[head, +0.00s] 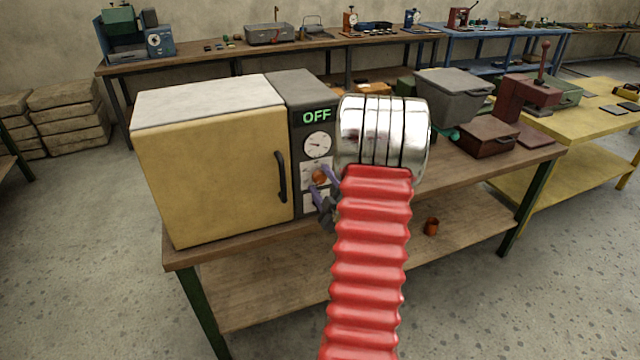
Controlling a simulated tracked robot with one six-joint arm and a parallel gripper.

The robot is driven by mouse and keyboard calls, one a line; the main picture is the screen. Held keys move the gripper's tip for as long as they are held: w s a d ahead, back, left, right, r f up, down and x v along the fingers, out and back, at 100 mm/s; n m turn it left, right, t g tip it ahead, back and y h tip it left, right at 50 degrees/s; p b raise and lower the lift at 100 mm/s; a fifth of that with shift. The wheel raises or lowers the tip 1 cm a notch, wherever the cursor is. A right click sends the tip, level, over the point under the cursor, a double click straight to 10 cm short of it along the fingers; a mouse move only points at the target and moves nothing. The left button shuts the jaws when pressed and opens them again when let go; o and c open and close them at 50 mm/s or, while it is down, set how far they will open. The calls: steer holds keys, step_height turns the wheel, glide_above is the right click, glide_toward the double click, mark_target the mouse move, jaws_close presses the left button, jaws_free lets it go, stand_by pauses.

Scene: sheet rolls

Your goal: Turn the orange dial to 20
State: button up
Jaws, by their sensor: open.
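The orange dial (319,177) is on the dark control panel of a yellow oven-like box, below a white round gauge (318,145) and a green display that reads OFF (316,116). The dial's scale is too small to read. My gripper (322,178) is open, with its purple-grey fingers at the dial, one on its upper right and one on its lower left. I cannot tell whether the fingers touch the dial. My red ribbed arm and shiny wrist cover the area right of the panel.
The yellow box (215,165) with a black door handle (281,177) stands on a wooden bench (230,250). A grey lidded bin (453,95) and a dark red press (530,100) stand to the right.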

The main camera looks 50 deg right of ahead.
steer(key=shift+s, duration=0.15)
steer(key=v, duration=1.3)
steer(key=shift+s+a, duration=0.2)
steer(key=shift+f, duration=0.1)
